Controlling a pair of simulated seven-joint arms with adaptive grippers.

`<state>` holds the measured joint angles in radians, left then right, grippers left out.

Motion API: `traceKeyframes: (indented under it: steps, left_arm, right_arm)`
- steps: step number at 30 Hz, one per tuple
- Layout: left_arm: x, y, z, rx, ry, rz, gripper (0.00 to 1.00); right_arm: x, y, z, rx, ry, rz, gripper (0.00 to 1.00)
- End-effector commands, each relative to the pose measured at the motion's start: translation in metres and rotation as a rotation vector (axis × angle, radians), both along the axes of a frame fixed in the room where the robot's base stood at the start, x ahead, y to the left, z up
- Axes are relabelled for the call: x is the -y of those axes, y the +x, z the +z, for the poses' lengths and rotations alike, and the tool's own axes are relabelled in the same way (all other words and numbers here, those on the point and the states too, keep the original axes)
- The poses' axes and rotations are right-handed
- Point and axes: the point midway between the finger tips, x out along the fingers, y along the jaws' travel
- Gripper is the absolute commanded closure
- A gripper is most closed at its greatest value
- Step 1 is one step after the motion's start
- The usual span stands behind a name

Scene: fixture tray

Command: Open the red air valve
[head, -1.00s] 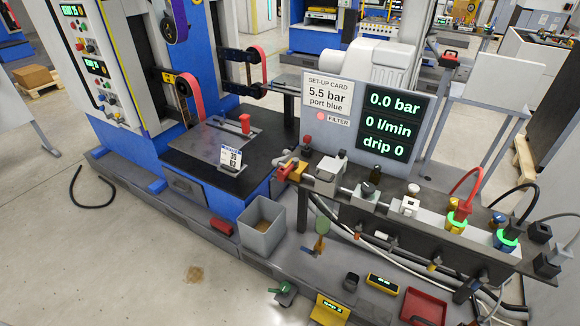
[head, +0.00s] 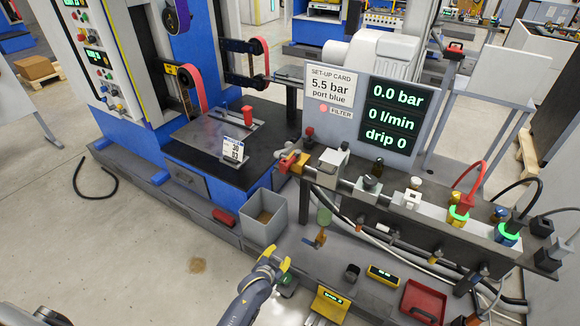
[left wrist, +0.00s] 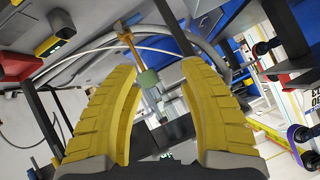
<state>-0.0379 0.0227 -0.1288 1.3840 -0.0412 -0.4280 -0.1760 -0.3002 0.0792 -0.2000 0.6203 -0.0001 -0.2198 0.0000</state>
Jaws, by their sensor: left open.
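The red air valve (head: 286,165) sits at the left end of the pipe assembly, with a red handle beside a yellow-gold body. My left gripper (head: 277,257) is below and in front of it in the head view, well apart from it. Its yellow fingers are spread and empty; they also show wide apart in the left wrist view (left wrist: 158,110). Beyond them in that view is a greenish bowl (left wrist: 148,78) with a brass part above it. I cannot make out the valve for sure in that view.
The display panel (head: 390,113) reads 0.0 bar, 0 l/min and drip 0. A set-up card (head: 330,88) says 5.5 bar, port blue.

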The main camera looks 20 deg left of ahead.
Motion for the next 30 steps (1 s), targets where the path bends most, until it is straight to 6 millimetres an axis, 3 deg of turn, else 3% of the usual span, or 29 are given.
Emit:
traceKeyframes:
  steps: [1,6,9,12,17,23,30]
  left_arm:
    - [0.0,0.024,0.044,0.07,0.029,-0.01,0.59]
    - [-0.007,0.065,0.168,0.25,0.158,-0.038,0.59]
    - [-0.013,0.071,0.225,0.324,0.236,-0.043,0.59]
    - [-0.019,0.069,0.266,0.37,0.311,-0.047,0.59]
    - [-0.027,0.063,0.301,0.392,0.431,-0.061,0.59]
    - [-0.03,0.067,0.294,0.361,0.501,-0.085,0.59]
    - [-0.032,0.098,0.287,0.361,0.503,-0.087,0.59]
  right_arm:
    - [0.0,0.0,0.0,0.0,0.0,0.0,0.56]
    - [0.001,0.0,0.0,-0.001,-0.001,0.001,0.56]
    - [0.001,0.0,0.0,-0.001,-0.001,0.001,0.56]
    - [0.001,0.0,0.0,-0.001,-0.001,0.001,0.56]
    - [0.002,0.0,0.0,-0.001,-0.001,0.001,0.56]
    - [0.001,0.0,0.0,-0.001,-0.001,0.001,0.56]
    - [0.001,0.0,0.0,-0.001,-0.001,0.001,0.56]
